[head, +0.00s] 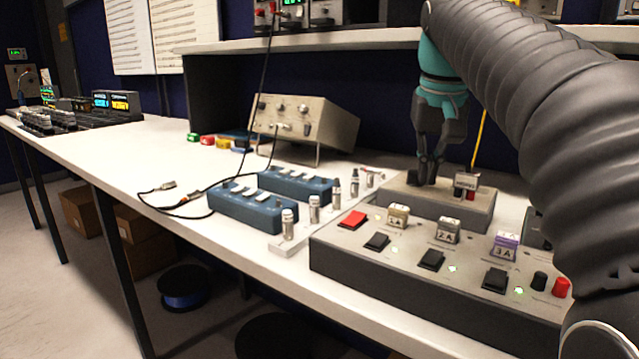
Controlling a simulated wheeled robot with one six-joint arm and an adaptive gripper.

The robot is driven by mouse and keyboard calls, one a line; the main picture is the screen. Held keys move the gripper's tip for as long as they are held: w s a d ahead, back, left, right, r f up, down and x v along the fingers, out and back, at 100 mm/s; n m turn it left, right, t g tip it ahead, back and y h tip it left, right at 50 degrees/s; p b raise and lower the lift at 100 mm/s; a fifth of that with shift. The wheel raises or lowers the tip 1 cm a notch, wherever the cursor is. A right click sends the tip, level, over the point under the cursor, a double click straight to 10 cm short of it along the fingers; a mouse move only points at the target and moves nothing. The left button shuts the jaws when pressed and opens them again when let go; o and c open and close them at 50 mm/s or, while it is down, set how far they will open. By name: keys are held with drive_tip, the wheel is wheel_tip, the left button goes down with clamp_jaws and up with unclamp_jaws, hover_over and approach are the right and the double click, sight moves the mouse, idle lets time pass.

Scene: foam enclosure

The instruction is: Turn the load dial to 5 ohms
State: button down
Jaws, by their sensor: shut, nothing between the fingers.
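My gripper (428,178) points down in the head view, its dark fingers shut and empty. Its tips are over the left part of the top of a small grey box (445,212); I cannot tell whether they touch it. A small labelled block (466,184) and a red part (471,196) are just right of the fingers on that box. No dial with readable ohm marks shows. The load dial may be hidden behind the fingers or too small to make out.
In front stands a grey panel (340,262) with black switches, labelled blocks and a red button (353,219). Two blue boxes (240,209) (297,186), cylindrical posts (314,208) and a beige instrument (318,120) are to the left. A shelf runs overhead.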

drive_tip(key=shift+a+p, duration=0.55)
drive_tip(key=shift+p, duration=0.25)
drive_tip(key=shift+s, duration=0.35)
drive_tip(key=shift+w+v, duration=0.2)
drive_tip(key=shift+v, duration=0.7)
drive_tip(key=shift+w+v, duration=0.25)
drive_tip(key=shift+v, duration=0.7)
drive_tip(key=shift+w+v, duration=0.2)
drive_tip(key=shift+v, duration=0.7)
drive_tip(key=shift+r, duration=0.35)
